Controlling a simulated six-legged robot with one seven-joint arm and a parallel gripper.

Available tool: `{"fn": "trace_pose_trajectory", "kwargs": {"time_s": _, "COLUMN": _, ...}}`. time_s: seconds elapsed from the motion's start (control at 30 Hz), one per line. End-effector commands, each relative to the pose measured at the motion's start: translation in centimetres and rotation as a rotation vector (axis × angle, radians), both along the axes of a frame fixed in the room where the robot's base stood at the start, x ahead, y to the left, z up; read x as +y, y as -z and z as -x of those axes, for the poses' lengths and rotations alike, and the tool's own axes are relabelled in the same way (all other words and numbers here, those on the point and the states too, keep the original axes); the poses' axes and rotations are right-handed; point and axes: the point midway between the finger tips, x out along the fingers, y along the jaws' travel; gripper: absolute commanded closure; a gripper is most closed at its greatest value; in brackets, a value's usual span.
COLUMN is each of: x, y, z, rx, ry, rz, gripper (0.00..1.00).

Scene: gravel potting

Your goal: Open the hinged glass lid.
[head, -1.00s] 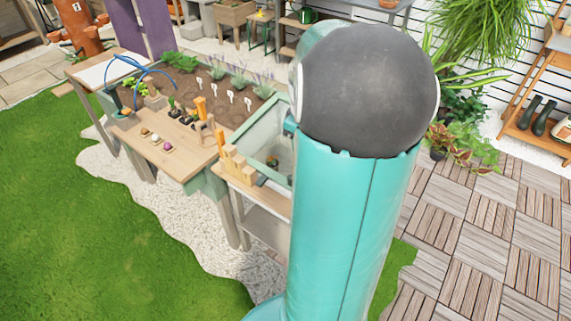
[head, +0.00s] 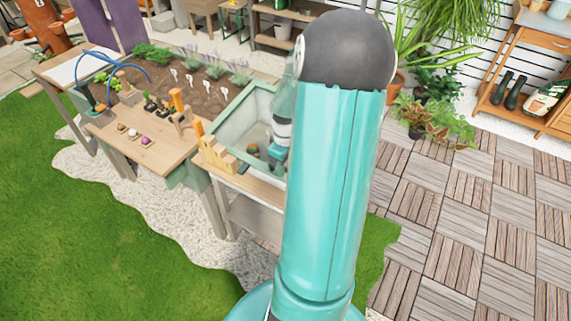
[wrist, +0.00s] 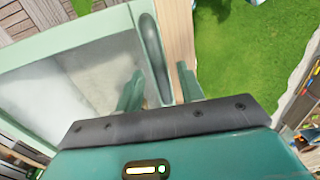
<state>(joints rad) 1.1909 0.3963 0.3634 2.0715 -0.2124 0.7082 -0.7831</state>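The glass lid shows in the wrist view as a cloudy pane (wrist: 65,85) in a pale green frame, filling the left side. A dark green elongated handle (wrist: 152,55) runs along the frame's right edge. My gripper (wrist: 160,70) is open, one finger over the pane side and one over the wooden side, with the handle's near end between them. I cannot tell whether they touch it. In the head view, the pale green frame (head: 222,120) appears left of my arm. The lid looks down, though my arm hides its right part. The fingers are hidden there.
A wooden ledge (wrist: 181,40) runs beside the lid. Wooden blocks (head: 216,150) stand near its front left corner. A planting bed (head: 190,75) and a worktop (head: 145,150) with small pots lie further left. Lawn and wood tiles surround the bench.

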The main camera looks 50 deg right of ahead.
Motion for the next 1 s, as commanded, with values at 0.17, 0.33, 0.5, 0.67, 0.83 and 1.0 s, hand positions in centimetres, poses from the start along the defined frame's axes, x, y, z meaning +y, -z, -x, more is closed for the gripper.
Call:
{"fn": "trace_pose_trajectory", "kwargs": {"time_s": 0.17, "x": 0.0, "y": 0.3, "z": 0.0, "rx": 0.0, "ry": -0.001, "rz": 0.0, "gripper": 0.62}}
{"fn": "trace_pose_trajectory", "kwargs": {"time_s": 0.33, "x": 0.0, "y": 0.3, "z": 0.0, "rx": 0.0, "ry": -0.001, "rz": 0.0, "gripper": 0.7}}
{"fn": "trace_pose_trajectory", "kwargs": {"time_s": 0.5, "x": 0.0, "y": 0.3, "z": 0.0, "rx": 0.0, "ry": 0.0, "rz": 0.0, "gripper": 1.0}}
{"fn": "trace_pose_trajectory", "kwargs": {"time_s": 0.67, "x": 0.0, "y": 0.3, "z": 0.0, "rx": 0.0, "ry": 0.0, "rz": 0.0, "gripper": 1.0}}
{"fn": "trace_pose_trajectory", "kwargs": {"time_s": 0.83, "x": -0.1, "y": -0.2, "z": 0.0, "rx": 0.002, "ry": 0.002, "rz": -0.01, "gripper": 1.0}}
{"fn": "trace_pose_trajectory", "kwargs": {"time_s": 1.0, "x": -0.6, "y": -1.8, "z": 0.0, "rx": 0.011, "ry": 0.006, "rz": -0.05, "gripper": 1.0}}
